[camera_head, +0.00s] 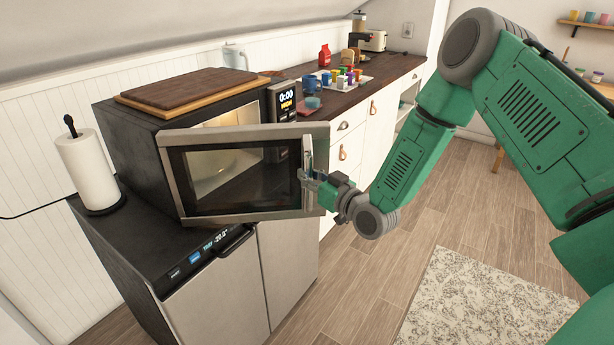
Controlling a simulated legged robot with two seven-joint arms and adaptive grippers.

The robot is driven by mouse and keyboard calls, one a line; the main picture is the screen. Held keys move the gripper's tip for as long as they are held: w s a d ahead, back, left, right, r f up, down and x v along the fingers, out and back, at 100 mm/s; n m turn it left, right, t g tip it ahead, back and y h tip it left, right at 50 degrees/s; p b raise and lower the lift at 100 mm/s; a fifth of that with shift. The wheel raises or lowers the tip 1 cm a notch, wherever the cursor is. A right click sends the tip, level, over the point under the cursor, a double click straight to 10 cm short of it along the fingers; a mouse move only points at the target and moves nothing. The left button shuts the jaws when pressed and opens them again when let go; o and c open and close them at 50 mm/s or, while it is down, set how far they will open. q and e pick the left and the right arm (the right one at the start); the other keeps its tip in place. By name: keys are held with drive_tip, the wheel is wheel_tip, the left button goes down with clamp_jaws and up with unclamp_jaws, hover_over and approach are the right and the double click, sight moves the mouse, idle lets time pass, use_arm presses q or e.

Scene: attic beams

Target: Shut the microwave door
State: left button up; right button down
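The microwave (150,150) stands on a dark cabinet top, with its lit inside showing behind the door. Its door (172,180), a steel frame with a dark window, is open and swung out toward me. The door's left side is near the microwave body and its right edge stands out in front. A vertical handle (308,153) is near that right edge. My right gripper (306,178) is at the handle's lower part, at the door's right edge. It looks very close to or touching it; whether its fingers are closed around it is unclear. My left gripper is not in view.
A wooden board (185,90) lies on the microwave. A paper towel roll (88,168) stands to the left. Several colourful cups (343,77), a blue mug (309,84) and a toaster (373,41) are on the counter (385,72) behind. Open floor (350,290) and a rug (470,305) lie below my arm.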

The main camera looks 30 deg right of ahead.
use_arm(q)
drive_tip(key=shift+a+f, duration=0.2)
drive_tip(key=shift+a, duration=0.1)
use_arm(e)
drive_tip(key=shift+s+d+f, duration=0.15)
drive_tip(key=shift+d+f, duration=0.05)
drive_tip(key=shift+d, duration=0.05)
